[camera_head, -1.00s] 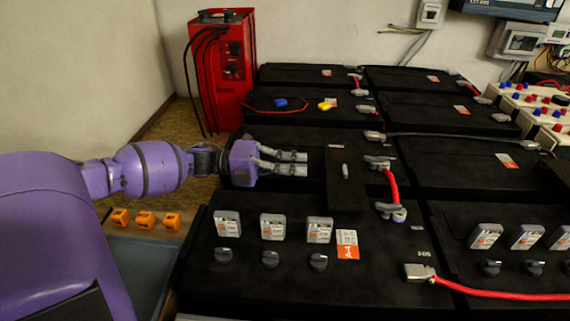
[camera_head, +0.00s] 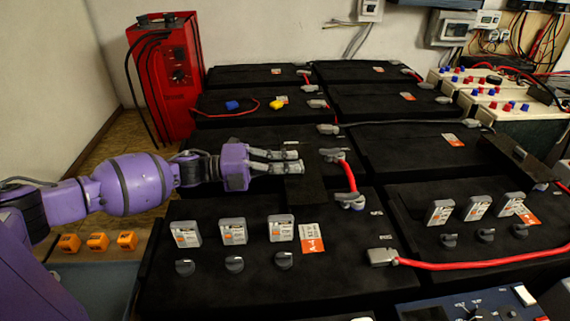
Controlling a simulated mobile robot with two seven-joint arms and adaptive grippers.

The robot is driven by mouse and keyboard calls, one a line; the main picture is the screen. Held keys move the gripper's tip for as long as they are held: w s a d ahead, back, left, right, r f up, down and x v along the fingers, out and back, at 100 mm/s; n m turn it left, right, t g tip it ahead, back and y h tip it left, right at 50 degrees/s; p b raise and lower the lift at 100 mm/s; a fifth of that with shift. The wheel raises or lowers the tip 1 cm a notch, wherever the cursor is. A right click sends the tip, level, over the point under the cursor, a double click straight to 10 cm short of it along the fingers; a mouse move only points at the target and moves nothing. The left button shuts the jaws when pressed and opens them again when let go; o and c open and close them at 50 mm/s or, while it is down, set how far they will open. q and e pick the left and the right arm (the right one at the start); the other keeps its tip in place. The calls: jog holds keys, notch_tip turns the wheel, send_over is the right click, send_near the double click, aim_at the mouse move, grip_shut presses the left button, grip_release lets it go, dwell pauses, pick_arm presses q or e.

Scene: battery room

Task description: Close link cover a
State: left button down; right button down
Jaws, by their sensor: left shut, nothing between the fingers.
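My left gripper (camera_head: 299,162) reaches in from the left, its two fingers shut together with nothing between them. The fingers lie over the left part of a flat black cover plate (camera_head: 310,192) on a battery in the middle. They hide part of the plate and its small handle; I cannot tell whether they touch it. A red link cable (camera_head: 350,177) with grey end clamps runs uncovered just right of this plate. A second black cover plate (camera_head: 512,160) with a small grey handle is at the right. No lettering tells which is link cover a. My right gripper is not in view.
Grey-and-white boxes (camera_head: 234,231) and black knobs (camera_head: 234,265) stand on the front battery (camera_head: 340,275). A long red cable (camera_head: 480,265) runs to the right. A red charger unit (camera_head: 165,75) stands back left. Orange blocks (camera_head: 97,242) sit at the left.

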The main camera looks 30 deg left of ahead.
pick_arm(q)
jog(key=x, duration=1)
jog(key=shift+d+b, duration=0.15)
jog(key=shift+b, duration=0.3)
jog(key=shift+r, duration=0.1)
